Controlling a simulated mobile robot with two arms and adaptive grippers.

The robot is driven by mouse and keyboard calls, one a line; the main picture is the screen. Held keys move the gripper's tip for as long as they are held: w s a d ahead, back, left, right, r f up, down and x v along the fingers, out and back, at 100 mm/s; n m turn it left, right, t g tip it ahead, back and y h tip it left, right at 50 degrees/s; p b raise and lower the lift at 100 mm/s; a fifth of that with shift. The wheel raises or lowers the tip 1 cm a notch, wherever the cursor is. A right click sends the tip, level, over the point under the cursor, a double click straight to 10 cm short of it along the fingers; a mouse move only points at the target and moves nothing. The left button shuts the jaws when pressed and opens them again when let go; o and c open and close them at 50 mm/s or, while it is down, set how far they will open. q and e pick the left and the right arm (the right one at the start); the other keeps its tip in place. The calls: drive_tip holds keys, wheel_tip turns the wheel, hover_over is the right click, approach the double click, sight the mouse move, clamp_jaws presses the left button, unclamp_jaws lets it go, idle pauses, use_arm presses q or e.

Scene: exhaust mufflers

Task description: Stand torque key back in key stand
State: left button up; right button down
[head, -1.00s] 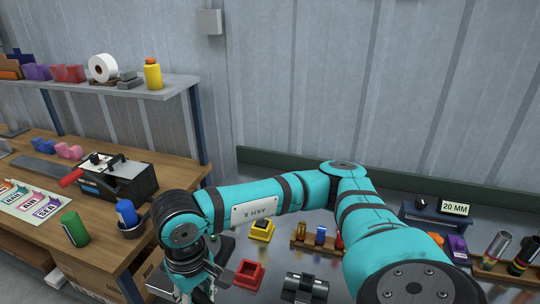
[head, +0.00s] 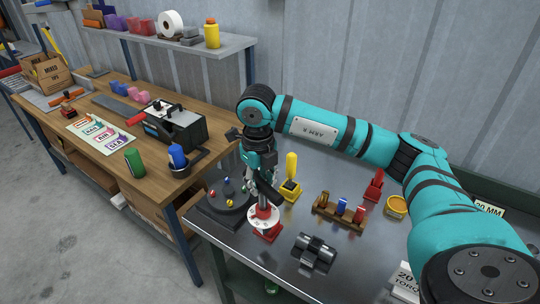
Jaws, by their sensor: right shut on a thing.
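My right gripper (head: 262,190) points down over the near left part of the metal bench, shut on the torque key. The key's upper part is hidden by the fingers; its red part and white marked disc (head: 263,222) show just below them. The red square key stand (head: 268,236) is directly under the disc. The disc covers the stand's opening, so I cannot tell whether the key's lower end is inside it. My left gripper is not in view.
A yellow-handled tool (head: 291,166) stands upright in a yellow holder just behind. A dark metal muffler clamp (head: 314,252) and a wooden rack (head: 338,212) are to the right.

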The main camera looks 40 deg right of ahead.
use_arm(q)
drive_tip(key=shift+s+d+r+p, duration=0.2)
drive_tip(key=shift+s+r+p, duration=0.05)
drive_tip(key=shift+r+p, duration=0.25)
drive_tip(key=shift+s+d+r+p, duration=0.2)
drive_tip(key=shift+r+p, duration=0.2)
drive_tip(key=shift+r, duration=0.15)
use_arm(e)
drive_tip(key=w+d+r+m, duration=0.2)
drive_tip(key=d+m, duration=0.3)
drive_tip(key=m, duration=0.9)
drive_tip(key=shift+w+r+m, duration=0.25)
drive_tip(key=shift+w+m, duration=0.15)
drive_tip(key=shift+w, duration=0.15)
